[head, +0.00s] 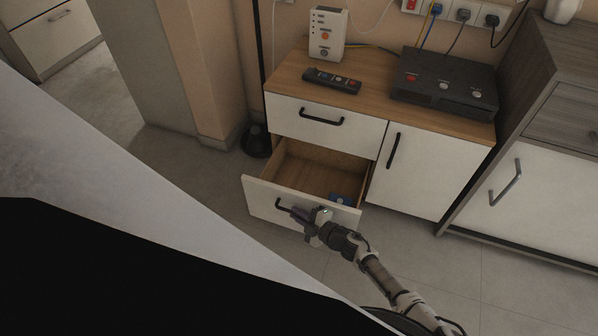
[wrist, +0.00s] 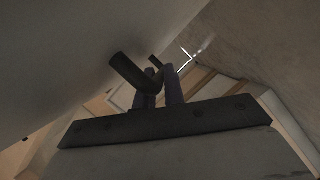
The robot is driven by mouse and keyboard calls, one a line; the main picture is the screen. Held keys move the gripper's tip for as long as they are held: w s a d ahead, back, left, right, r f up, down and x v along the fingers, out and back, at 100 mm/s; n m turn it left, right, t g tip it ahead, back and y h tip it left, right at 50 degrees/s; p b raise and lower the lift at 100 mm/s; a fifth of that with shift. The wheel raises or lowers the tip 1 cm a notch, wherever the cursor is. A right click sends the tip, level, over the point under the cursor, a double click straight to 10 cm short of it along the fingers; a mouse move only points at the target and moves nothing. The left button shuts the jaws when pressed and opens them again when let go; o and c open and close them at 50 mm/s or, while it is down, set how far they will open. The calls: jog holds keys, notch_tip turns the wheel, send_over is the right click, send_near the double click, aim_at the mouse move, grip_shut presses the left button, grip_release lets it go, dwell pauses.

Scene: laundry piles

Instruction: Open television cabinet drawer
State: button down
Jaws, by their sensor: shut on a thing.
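The television cabinet (head: 420,122) has a wooden top and white fronts. Its lower left drawer (head: 262,205) is pulled well out, and its wooden inside shows. A small blue item (head: 341,199) lies in the drawer's right front corner. My gripper (head: 302,213) is at the drawer's front, shut on its black handle (head: 284,206). In the wrist view the handle (wrist: 132,76) runs between the fingers (wrist: 158,90), close to the white drawer front (wrist: 80,50). The upper drawer (head: 322,124) and the right door (head: 420,178) are closed.
A white router (head: 327,34), a remote (head: 332,81) and a black box (head: 444,82) stand on the cabinet top. A grey wooden cabinet (head: 548,150) stands at the right. A black round base (head: 256,140) is on the floor at the left. Floor (head: 500,270) in front is clear.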

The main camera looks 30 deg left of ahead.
jog(key=c, duration=1.5)
grip_release()
jog(key=shift+d, duration=0.15)
jog(key=p+v, duration=0.2)
jog(key=v, duration=1.1)
jog(key=shift+d+r, duration=0.2)
jog(key=shift+d, duration=0.05)
